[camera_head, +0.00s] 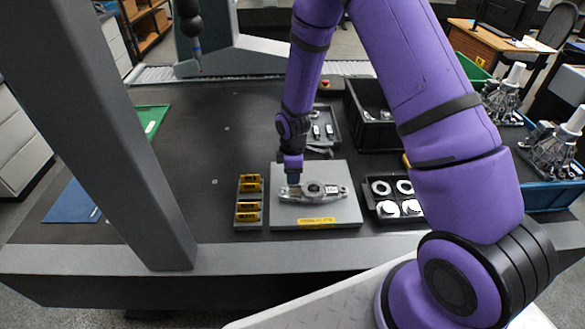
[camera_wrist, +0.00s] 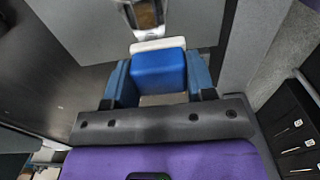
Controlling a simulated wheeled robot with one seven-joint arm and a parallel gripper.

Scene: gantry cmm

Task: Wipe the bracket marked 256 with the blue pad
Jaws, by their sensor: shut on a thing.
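My gripper (camera_head: 292,181) is shut on the blue pad (camera_wrist: 159,70), which sits between the two blue fingers in the wrist view. The pad has a white layer at its far end. In the head view a grey metal bracket (camera_head: 315,192) lies on a light grey plate (camera_head: 312,218) with a yellow label on its front. My gripper is low over the bracket's left part; I cannot tell whether the pad touches it. Part of a metal piece (camera_wrist: 147,14) shows just beyond the pad in the wrist view. The number on the bracket is too small to read.
A narrow tray (camera_head: 249,224) with several yellow pieces stands left of the plate. A dark tray (camera_head: 373,204) with white rings stands right. A black bin (camera_head: 364,132) and a small parts tray (camera_head: 334,117) are behind. A grey post (camera_head: 110,150) rises at left. The dark table's left middle is clear.

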